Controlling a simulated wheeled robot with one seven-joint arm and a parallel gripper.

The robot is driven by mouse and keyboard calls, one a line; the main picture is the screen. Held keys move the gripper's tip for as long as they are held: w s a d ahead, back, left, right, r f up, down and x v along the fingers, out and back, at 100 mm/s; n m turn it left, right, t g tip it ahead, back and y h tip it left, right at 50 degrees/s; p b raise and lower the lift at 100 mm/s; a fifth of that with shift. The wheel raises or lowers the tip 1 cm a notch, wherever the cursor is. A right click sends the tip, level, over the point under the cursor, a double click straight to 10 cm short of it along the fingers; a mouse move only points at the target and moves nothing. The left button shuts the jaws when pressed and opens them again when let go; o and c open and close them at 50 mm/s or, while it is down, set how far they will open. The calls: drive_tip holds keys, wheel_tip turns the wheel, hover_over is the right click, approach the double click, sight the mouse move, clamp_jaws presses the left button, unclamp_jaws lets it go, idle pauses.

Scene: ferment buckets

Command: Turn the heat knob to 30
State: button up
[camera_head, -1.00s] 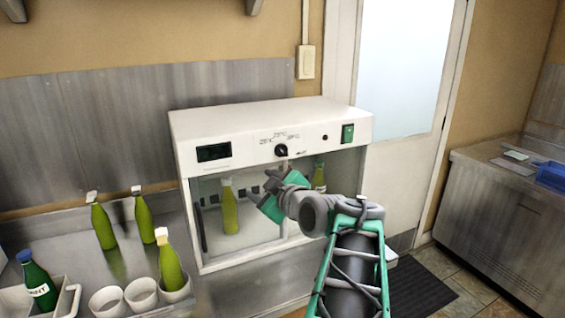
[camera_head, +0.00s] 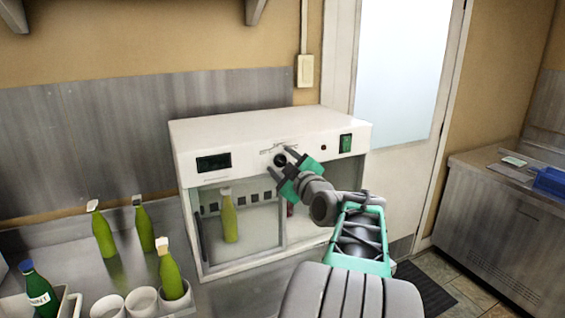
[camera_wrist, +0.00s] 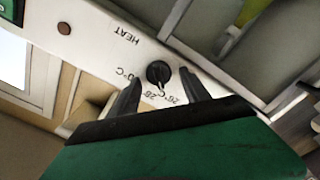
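The heat knob (camera_head: 280,160) is a small black dial on the white front panel of the incubator (camera_head: 250,135). In the wrist view the knob (camera_wrist: 158,72) lies between and just beyond my two grey fingertips, with temperature marks beside it and the word HEAT near it, upside down. Part of the marks is hidden by my fingers, and the exact setting cannot be read. My gripper (camera_head: 279,160) is open, with one finger on each side of the knob; a gap shows, and I see no contact.
A dark display (camera_head: 213,162) and a green switch (camera_head: 345,143) flank the knob on the panel. A glass door below shows a green bottle (camera_head: 229,217) inside. Several bottles and white cups (camera_head: 143,301) stand on the steel counter at left.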

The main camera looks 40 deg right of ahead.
clamp_jaws()
idle(0.4)
drive_tip(key=shift+f+m+b, duration=0.1)
drive_tip(key=shift+m+b, duration=0.4)
drive_tip(key=shift+b, duration=0.15)
drive_tip(key=m+b, duration=0.3)
drive_tip(key=shift+d, duration=0.15)
drive_tip(key=m+b, duration=0.2)
drive_tip(key=m, duration=0.2)
drive_tip(key=shift+s+d, duration=0.1)
drive_tip(key=shift+d, duration=0.05)
drive_tip(key=m+b, duration=0.1)
drive_tip(key=m, duration=0.4)
drive_tip(key=shift+d, duration=0.1)
drive_tip(key=m, duration=0.5)
drive_tip(key=shift+s+d, duration=0.1)
drive_tip(key=shift+d, duration=0.05)
